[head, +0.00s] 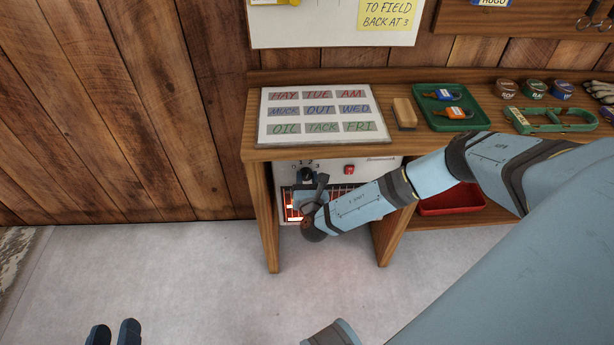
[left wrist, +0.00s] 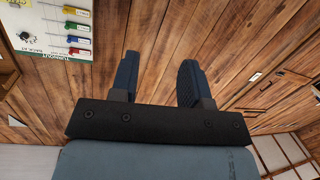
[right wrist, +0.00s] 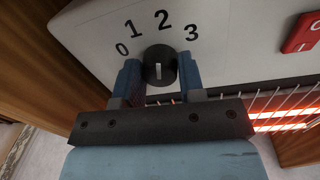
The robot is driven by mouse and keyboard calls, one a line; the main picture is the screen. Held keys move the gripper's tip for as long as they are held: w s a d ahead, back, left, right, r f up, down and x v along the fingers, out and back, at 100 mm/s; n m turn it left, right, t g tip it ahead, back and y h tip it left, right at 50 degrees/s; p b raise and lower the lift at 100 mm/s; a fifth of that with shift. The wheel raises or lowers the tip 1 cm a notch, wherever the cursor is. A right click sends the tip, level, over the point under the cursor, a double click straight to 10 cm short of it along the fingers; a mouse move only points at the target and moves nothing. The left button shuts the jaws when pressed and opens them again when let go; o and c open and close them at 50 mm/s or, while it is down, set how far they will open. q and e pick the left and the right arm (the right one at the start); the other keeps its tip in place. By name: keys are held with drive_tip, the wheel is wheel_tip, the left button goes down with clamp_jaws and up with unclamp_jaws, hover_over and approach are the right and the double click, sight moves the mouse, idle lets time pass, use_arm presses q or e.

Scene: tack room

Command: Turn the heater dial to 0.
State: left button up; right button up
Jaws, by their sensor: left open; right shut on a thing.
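The heater (head: 378,168) is a white box under the wooden shelf, with a glowing orange grille. Its black dial (right wrist: 159,62) sits below the printed numbers 0, 1, 2 and 3. The dial's white mark stands nearly upright, pointing about at 2. My left gripper (head: 114,333) is open and empty, low at the left over the floor. The left wrist view also shows its two spread fingers (left wrist: 158,78).
A red switch (right wrist: 302,32) is right of the dial. The grille (right wrist: 285,112) glows just below the right gripper. On the shelf top are a lettered board (head: 258,130), a brush (head: 405,113) and a green tray (head: 437,128).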

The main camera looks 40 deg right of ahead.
drive_tip(key=n+p, duration=0.1)
drive_tip(key=p, duration=0.1)
drive_tip(key=n+p, duration=0.1)
drive_tip(key=p, duration=0.1)
drive_tip(key=shift+s+r, duration=0.1)
drive_tip(key=shift+r, duration=0.25)
drive_tip(key=shift+n+p, duration=0.9)
drive_tip(key=shift+p, duration=0.3)
drive_tip(key=n+p, duration=0.4)
drive_tip(key=p, duration=0.1)
drive_tip(key=shift+f+g, duration=0.1)
drive_tip(key=shift+g, duration=0.2)
drive_tip(key=shift+n+p, duration=0.8)
drive_tip(key=shift+n, duration=0.3)
drive_tip(key=n+p, duration=0.2)
drive_tip(key=shift+a+f+n, duration=0.1)
drive_tip(key=shift+f+n, duration=0.05)
drive_tip(key=shift+n, duration=0.25)
use_arm(q)
drive_tip(key=s+a+f+g+y+p, duration=0.1)
drive_tip(key=s+a+f+g+y, duration=0.1)
drive_tip(key=s+a+g+y, duration=0.1)
drive_tip(key=shift+s+a+f+n+g, duration=0.15)
drive_tip(key=shift+a+f+n+g, duration=0.15)
drive_tip(key=shift+a+g, duration=0.6)
use_arm(e)
drive_tip(key=shift+f+n, duration=0.1)
drive_tip(key=shift+n, duration=0.7)
use_arm(q)
drive_tip(key=shift+f, duration=0.2)
